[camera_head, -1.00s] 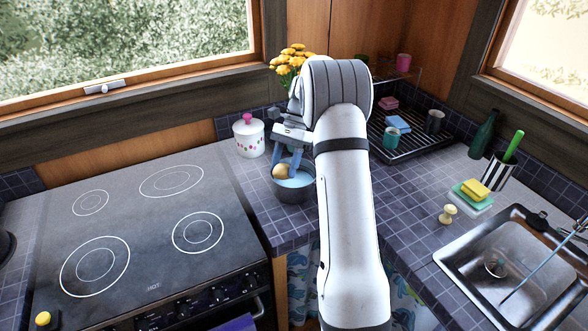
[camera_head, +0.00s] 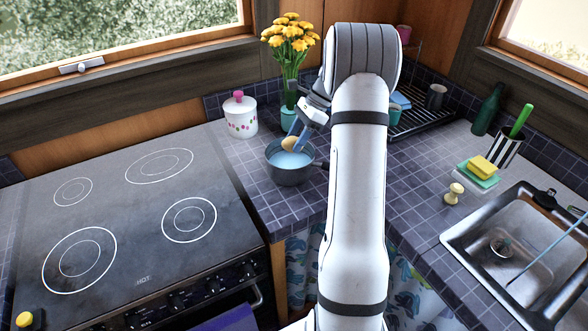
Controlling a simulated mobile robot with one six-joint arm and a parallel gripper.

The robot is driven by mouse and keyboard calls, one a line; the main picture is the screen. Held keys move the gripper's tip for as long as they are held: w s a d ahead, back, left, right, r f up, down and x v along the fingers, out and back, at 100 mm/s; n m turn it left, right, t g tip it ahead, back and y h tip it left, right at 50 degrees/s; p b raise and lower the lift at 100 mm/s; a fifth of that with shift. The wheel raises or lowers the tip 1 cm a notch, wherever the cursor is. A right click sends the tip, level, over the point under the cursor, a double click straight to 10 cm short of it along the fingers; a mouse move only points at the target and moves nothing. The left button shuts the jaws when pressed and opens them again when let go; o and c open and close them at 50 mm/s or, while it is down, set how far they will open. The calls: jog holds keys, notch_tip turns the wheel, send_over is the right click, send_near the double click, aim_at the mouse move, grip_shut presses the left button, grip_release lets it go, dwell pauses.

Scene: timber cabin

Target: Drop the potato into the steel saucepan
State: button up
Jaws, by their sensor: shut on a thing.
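The potato (camera_head: 288,143) is a small yellow-brown lump held in my gripper (camera_head: 295,138), whose blue fingers are shut on it. It shows over the back part of the saucepan opening. The steel saucepan (camera_head: 290,176) is a dark grey pot with a light blue inside, standing on the tiled counter left of my arm. Its short dark handle points right toward my arm. The exact height of the potato over the pan is hard to tell. Part of my gripper is hidden behind my arm.
A white canister with a pink knob (camera_head: 240,117) stands behind the saucepan to the left. Yellow flowers (camera_head: 290,38) in a teal pot stand behind it. The black stove (camera_head: 130,225) is at left, the sink (camera_head: 515,255) at right. A dark dish rack (camera_head: 425,124) is behind my arm.

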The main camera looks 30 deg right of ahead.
jog(key=shift+f, duration=0.1)
jog(key=o, duration=1.1)
jog(key=v, duration=0.7)
jog(key=shift+d+r+b, duration=0.25)
jog(key=shift+r+b, duration=0.1)
